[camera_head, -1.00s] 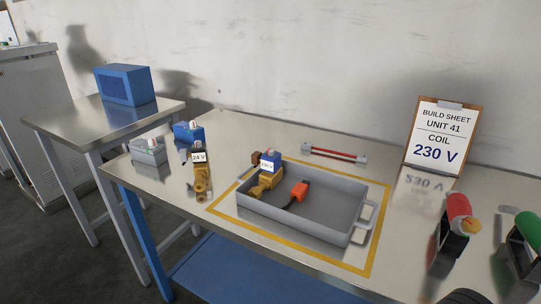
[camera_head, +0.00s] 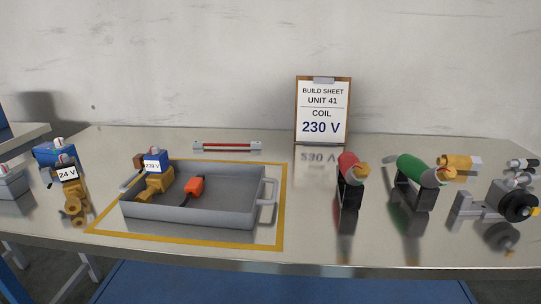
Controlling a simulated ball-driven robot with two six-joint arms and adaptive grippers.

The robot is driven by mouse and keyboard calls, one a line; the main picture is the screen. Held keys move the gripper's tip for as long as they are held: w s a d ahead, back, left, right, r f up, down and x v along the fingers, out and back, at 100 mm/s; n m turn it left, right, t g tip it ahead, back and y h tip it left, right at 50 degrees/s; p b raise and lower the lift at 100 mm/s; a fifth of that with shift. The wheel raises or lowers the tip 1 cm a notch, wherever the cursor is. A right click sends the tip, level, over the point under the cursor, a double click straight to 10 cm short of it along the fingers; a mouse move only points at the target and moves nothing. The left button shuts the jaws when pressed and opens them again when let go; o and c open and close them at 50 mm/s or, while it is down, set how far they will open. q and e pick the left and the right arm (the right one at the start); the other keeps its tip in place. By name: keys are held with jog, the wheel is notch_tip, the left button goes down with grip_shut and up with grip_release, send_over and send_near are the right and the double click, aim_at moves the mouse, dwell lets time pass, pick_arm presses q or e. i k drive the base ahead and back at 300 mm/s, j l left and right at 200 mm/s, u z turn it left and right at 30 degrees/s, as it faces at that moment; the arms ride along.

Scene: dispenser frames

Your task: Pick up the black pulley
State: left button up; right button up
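The black pulley (camera_head: 519,205) is a round black wheel with a pale hub. It is at the far right of the metal table in the head view, close to the picture's right edge. It appears attached to, or resting against, a grey metal bracket (camera_head: 478,205); I cannot tell which. A dark reflection of it shows on the tabletop below. Neither of my grippers is in view.
A grey tray (camera_head: 200,213) with a 230 V part (camera_head: 154,172) and an orange part (camera_head: 194,188) stands inside a yellow outline. Red (camera_head: 346,167) and green (camera_head: 414,168) parts on black stands are left of the bracket. A build sheet (camera_head: 322,110) stands behind.

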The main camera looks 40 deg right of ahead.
aim_at(502, 201)
jog(key=z, duration=2.8)
